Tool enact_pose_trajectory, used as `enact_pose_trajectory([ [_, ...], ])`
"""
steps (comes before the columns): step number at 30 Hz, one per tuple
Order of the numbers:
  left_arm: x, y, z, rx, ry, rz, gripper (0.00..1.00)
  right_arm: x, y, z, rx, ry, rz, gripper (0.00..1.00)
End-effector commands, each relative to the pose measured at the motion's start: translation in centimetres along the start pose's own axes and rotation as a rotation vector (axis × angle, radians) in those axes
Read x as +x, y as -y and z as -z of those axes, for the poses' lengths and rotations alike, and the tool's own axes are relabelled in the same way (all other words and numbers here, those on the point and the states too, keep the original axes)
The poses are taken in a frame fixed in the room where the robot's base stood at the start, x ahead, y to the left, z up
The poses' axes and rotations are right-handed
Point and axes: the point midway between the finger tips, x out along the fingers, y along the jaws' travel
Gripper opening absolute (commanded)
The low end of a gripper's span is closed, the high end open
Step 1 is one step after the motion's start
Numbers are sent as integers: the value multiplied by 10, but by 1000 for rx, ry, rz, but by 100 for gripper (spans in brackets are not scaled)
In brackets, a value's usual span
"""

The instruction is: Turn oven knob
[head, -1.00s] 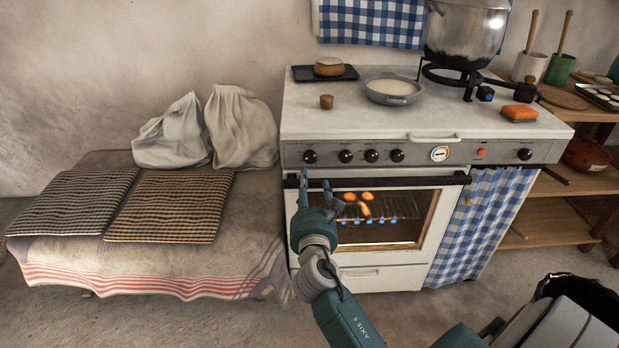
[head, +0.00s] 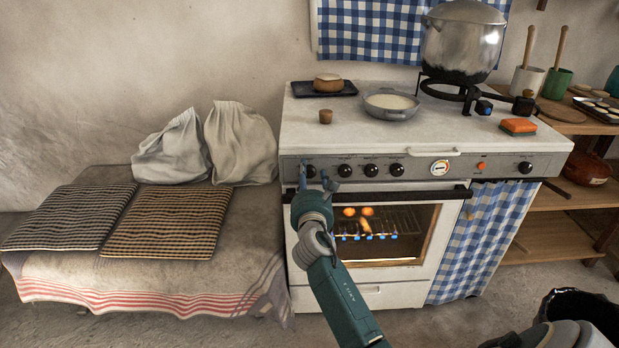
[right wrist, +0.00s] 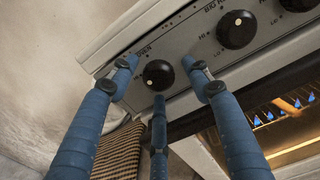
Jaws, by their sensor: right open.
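The oven knob (right wrist: 158,75) is a black round knob with a pale dot, under the label "OVEN" in the right wrist view. In the head view the leftmost knob (head: 309,171) on the stove's grey front panel is the same one. My right gripper (head: 318,176) is open in front of it, and its fingertips partly overlap the knob there. In the right wrist view the fingers of this gripper (right wrist: 163,82) are spread left, right and below the knob. I cannot tell whether they touch it.
More black knobs (head: 371,170) line the panel to the right. A dark oven handle bar (head: 440,193) runs just below. The oven window (head: 400,222) shows a lit, glowing inside. A pan (head: 390,104) and a pot (head: 463,45) stand on top. A cloth-covered bench (head: 150,276) is to the left.

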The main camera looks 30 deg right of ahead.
Motion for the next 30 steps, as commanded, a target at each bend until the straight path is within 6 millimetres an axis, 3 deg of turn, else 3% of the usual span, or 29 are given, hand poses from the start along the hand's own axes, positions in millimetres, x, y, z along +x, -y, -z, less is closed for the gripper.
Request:
enact_pose_trajectory([
  [2,0,0,0,0,0,0,0,0,0,0,0,0,0,47],
  [6,0,0,0,1,0,0,0,0,0,0,0,0,0,19],
  [9,0,0,0,1,0,0,0,0,0,1,0,-1,0,4],
  [20,0,0,0,1,-1,0,0,-1,0,3,39,-5,0,4],
  [30,3,0,-5,1,6,0,0,-1,-1,5,261,-7,1,4],
])
